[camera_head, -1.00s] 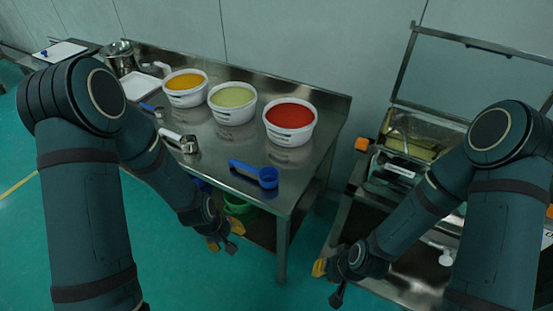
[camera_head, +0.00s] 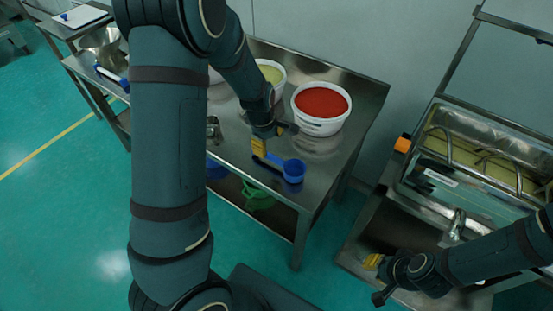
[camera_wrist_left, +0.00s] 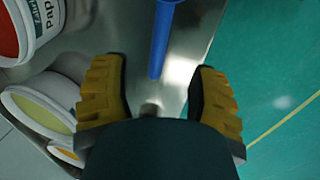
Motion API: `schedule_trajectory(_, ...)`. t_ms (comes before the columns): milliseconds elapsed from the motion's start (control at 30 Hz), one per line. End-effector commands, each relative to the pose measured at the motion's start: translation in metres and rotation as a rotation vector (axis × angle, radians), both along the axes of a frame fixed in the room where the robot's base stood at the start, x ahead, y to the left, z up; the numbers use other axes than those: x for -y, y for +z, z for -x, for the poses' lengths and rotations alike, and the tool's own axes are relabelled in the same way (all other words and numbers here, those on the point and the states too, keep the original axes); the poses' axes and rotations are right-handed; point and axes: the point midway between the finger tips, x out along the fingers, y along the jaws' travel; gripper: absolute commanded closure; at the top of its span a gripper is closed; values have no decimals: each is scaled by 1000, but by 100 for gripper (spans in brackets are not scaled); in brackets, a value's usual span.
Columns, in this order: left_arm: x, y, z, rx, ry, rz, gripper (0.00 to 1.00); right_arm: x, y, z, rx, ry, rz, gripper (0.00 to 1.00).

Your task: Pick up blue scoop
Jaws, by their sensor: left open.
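The blue scoop (camera_head: 293,171) lies on the steel table near its front edge, cup to the right and handle to the left. My left gripper (camera_head: 272,140) is open above the scoop's handle. In the left wrist view, the left gripper (camera_wrist_left: 160,88) has its yellow-padded fingers wide apart. The blue handle of the scoop (camera_wrist_left: 163,38) points down toward the gap between them, and nothing is gripped. The scoop's cup is outside the wrist view. My right gripper (camera_head: 374,280) is at the lower right, apart from the scoop, with its fingers spread and nothing between them.
A white tub of red contents (camera_head: 322,104) stands just behind the scoop. A tub of yellow-green contents (camera_head: 271,72) is partly hidden by my left arm. A metal-handled scoop (camera_head: 212,128) lies left. The sieve machine (camera_head: 470,165) stands right, across a floor gap.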

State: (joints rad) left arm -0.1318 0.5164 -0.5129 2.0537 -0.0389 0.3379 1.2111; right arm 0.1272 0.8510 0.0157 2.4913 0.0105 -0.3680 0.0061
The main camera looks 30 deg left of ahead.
Motion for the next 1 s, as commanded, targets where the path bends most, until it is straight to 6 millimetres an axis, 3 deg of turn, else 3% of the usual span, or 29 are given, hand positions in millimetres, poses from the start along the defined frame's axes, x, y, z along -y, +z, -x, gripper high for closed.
schedule_trajectory(33,0,-14,-1,-4,0,0,41,0,-5,1,-2,2,0,77)
schedule_trajectory(200,0,-41,-7,-2,-1,0,41,0,-10,3,-7,5,-2,77)
schedule_trajectory(567,-1,-64,-12,-1,-1,0,41,-1,-14,4,-10,8,-2,77)
schedule_trajectory(833,-3,-101,-18,-2,-2,0,41,-1,-22,7,-15,12,-3,77)
schedule_trajectory(1000,-3,-105,-20,1,-3,0,41,-1,-22,7,-16,13,-4,77)
